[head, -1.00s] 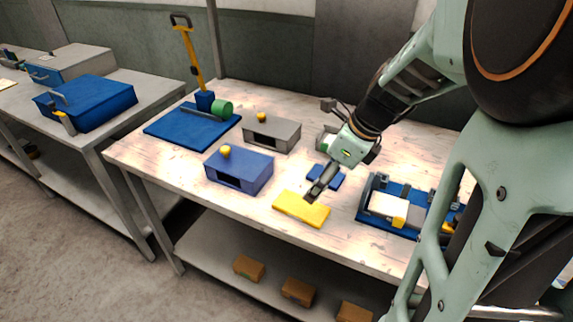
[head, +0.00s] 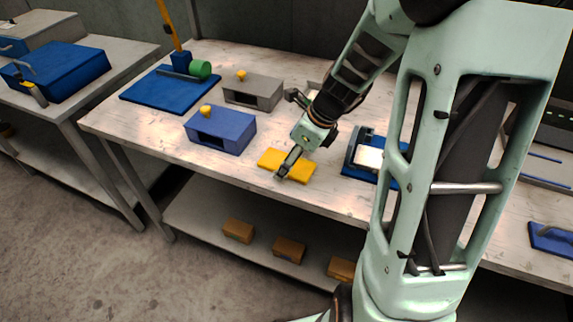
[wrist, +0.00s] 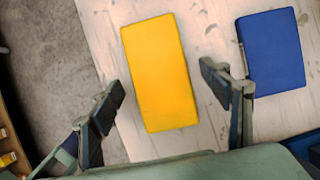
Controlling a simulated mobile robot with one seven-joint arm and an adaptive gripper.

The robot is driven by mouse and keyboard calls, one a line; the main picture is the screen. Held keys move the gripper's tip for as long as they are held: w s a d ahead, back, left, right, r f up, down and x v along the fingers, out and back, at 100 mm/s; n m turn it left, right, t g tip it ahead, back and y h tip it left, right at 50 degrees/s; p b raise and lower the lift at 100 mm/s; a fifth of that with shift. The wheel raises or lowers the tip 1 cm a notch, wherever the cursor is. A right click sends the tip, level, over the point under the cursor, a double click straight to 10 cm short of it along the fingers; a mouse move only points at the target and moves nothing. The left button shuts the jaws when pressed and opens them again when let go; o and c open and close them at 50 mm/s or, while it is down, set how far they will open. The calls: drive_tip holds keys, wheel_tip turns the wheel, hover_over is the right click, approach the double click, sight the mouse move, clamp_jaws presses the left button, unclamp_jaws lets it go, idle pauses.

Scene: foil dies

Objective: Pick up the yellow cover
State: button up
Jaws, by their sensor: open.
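The yellow cover (head: 299,166) is a flat rectangular slab lying on the wooden table near its front edge. In the wrist view the yellow cover (wrist: 159,74) lies just beyond and between my two fingers, with its near end close to the line between the fingertips. My gripper (head: 283,172) hangs over the cover in the head view, and its fingers hide part of it. In the wrist view my gripper (wrist: 160,88) is open and empty, with one finger on each side of the cover. I cannot tell how high the fingertips are above it.
A blue flat block (wrist: 270,52) lies right of the cover. A blue box with a yellow knob (head: 221,131) stands to its left, a grey box (head: 253,91) behind that. A blue fixture (head: 360,176) stands to the right. The table's front edge is close.

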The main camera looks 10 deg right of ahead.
drive_tip(key=c, duration=1.3)
drive_tip(key=shift+r, duration=0.15)
